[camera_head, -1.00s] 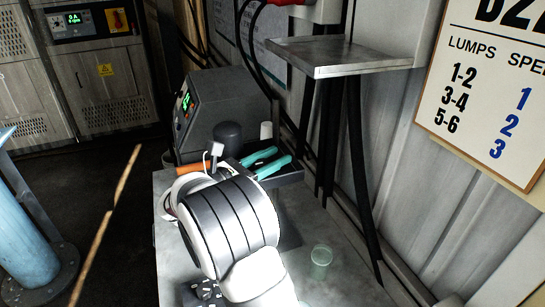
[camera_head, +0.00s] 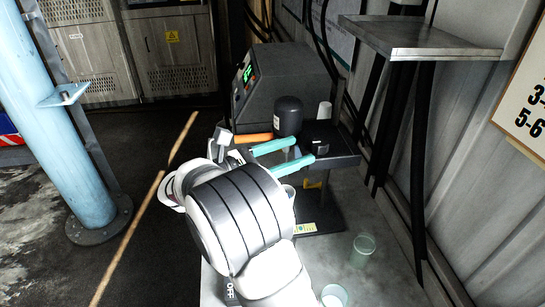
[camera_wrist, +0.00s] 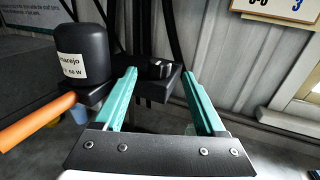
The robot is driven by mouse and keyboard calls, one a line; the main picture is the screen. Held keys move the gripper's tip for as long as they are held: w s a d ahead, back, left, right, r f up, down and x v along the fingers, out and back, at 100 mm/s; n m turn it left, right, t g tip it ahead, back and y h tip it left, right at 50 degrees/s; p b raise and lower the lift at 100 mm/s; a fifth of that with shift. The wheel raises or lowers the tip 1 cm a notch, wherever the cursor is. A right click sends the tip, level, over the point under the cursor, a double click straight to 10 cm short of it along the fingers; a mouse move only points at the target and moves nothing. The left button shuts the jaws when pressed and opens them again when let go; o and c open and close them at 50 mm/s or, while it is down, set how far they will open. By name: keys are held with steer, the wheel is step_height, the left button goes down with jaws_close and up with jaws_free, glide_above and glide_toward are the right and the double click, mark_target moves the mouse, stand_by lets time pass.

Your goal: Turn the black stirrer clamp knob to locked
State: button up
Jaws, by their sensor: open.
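The black clamp knob (camera_head: 319,147) sits on a dark bracket (camera_head: 334,160) beside the black stirrer motor (camera_head: 288,116). In the wrist view the knob (camera_wrist: 160,68) shows a pale mark on top and lies ahead, between the lines of the two teal fingers. My gripper (camera_head: 304,150) is open and empty, with its fingertips close to the knob in the head view. In the wrist view my gripper (camera_wrist: 159,75) spans wider than the knob; I cannot tell whether either finger touches it. The motor (camera_wrist: 82,55) stands left of the fingers with a white label.
An orange bar (camera_wrist: 35,122) sticks out left of my gripper. A metal shelf (camera_head: 430,38) hangs on the wall at the upper right. Glass beakers (camera_head: 363,249) stand on the bench at the lower right. A grey box with a green display (camera_head: 285,80) stands behind.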

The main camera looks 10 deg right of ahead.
steer(key=v, duration=0.5)
steer(key=shift+s+a, duration=0.1)
steer(key=shift+a, duration=0.2)
steer(key=s+d+f+m+g+y, duration=0.3)
steer(key=s+d+m+g+y, duration=0.35)
steer(key=s+d+m, duration=0.6)
steer(key=s+a+f+m+g+y, duration=0.1)
steer(key=s+a+f+m+y, duration=0.2)
steer(key=s, duration=0.4)
steer(key=s+a+f+m+g+y, duration=0.1)
steer(key=s+a+f+m+y, duration=0.1)
steer(key=s+m+y, duration=0.45)
steer(key=s+a+f+m+t+y, duration=0.2)
steer(key=s+a+m, duration=0.2)
steer(key=a, duration=0.3)
steer(key=shift+s+m+y, duration=0.35)
steer(key=shift+m+y, duration=0.05)
steer(key=shift+m, duration=0.4)
